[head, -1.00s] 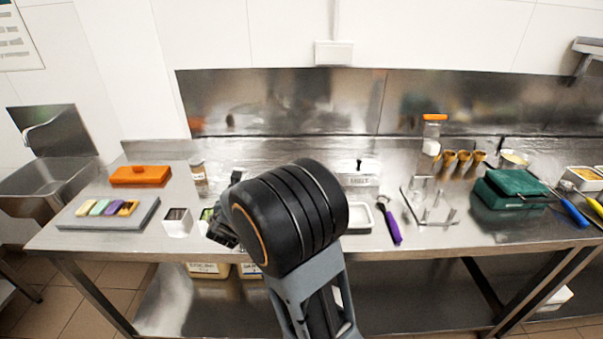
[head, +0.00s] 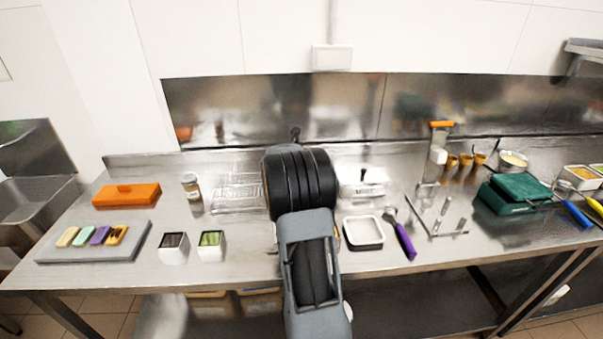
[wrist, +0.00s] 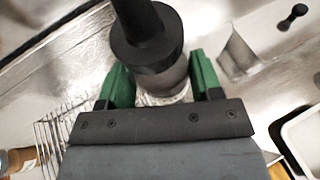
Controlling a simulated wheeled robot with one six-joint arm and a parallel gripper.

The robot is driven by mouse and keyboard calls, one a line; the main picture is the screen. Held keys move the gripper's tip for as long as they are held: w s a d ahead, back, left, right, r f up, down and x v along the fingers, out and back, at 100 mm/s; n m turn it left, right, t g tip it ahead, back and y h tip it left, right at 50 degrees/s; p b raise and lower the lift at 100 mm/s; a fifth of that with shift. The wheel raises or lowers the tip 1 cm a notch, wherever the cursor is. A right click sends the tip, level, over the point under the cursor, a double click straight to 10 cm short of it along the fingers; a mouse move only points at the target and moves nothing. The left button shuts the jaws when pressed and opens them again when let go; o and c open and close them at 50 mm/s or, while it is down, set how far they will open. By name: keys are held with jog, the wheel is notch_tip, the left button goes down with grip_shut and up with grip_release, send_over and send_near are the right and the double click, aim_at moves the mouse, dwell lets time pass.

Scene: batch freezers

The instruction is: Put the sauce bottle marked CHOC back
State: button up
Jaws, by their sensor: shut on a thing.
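My gripper (wrist: 162,80) shows in the wrist view with its two green fingers on either side of a bottle (wrist: 150,35). The bottle has a black cap and nozzle, and a clear, pale body below. The fingers are closed on the body, under the cap. No CHOC mark can be read from this angle. In the head view my arm hides the gripper and nearly all of the bottle; a small dark tip (head: 295,133) shows above the arm, perhaps its nozzle.
A wire rack (head: 238,193) and a jar (head: 192,190) stand left of my arm. Two small tubs (head: 211,246) stand front left. A steel pronged stand (head: 440,215) is farther right.

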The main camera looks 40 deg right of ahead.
jog(key=shift+w+d+f, duration=0.35)
jog(key=shift+d+f, duration=0.6)
jog(key=shift+f, duration=0.6)
jog(key=shift+w+d+f, duration=0.4)
jog(key=shift+d+f, duration=0.5)
jog(key=shift+f, duration=0.65)
jog(key=shift+w+d+f, duration=0.35)
jog(key=shift+d+f, duration=0.6)
jog(key=shift+f, duration=0.6)
jog(key=shift+f, duration=0.2)
jog(key=o, duration=1)
jog(key=shift+r, duration=0.1)
